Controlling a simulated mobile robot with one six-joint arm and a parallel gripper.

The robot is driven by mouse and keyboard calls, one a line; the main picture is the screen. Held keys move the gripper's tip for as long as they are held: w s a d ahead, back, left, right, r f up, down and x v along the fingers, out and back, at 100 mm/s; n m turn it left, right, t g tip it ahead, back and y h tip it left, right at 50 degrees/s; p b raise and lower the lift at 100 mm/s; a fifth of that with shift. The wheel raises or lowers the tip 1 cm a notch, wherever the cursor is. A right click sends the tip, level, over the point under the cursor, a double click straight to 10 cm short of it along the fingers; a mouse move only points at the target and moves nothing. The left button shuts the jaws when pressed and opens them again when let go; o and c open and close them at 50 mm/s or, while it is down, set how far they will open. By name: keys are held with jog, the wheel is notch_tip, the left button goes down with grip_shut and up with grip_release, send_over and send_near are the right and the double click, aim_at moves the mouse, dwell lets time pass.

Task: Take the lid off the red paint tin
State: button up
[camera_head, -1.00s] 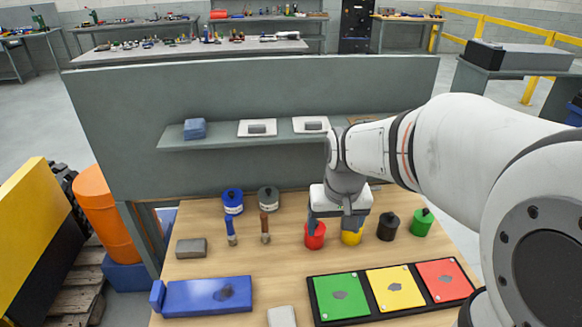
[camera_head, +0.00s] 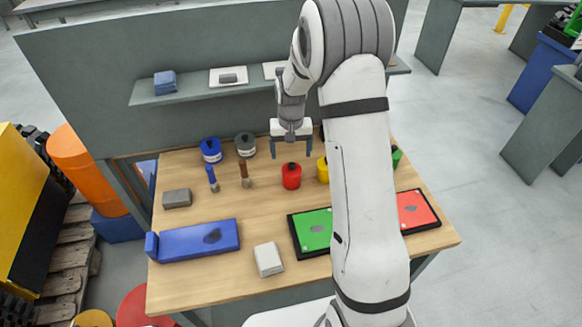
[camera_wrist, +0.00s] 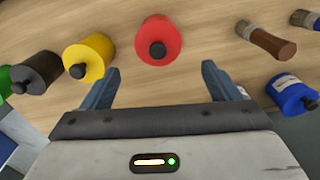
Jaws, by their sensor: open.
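The red paint tin (camera_head: 291,177) stands upright on the wooden table, its lid on with a dark knob on top. In the wrist view the red tin (camera_wrist: 158,38) lies beyond and between my fingertips, with the knob facing the camera. My gripper (camera_head: 291,151) is open and empty, pointing down just behind and above the red tin in the head view. Its two fingers (camera_wrist: 158,80) are spread wide in the wrist view and do not touch the tin.
A yellow tin (camera_wrist: 90,57) and a black tin (camera_wrist: 38,72) stand to one side of the red tin. A shelf (camera_head: 180,92) is behind.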

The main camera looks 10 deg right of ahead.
aim_at(292, 163)
jog(key=f, duration=0.2)
jog(key=s+f+p, duration=0.1)
jog(key=shift+f, duration=0.35)
jog(key=shift+w+f, duration=0.1)
jog(key=shift+f, duration=0.4)
jog(key=shift+c, duration=0.5)
jog(key=c, duration=1)
jog(key=shift+o, duration=0.2)
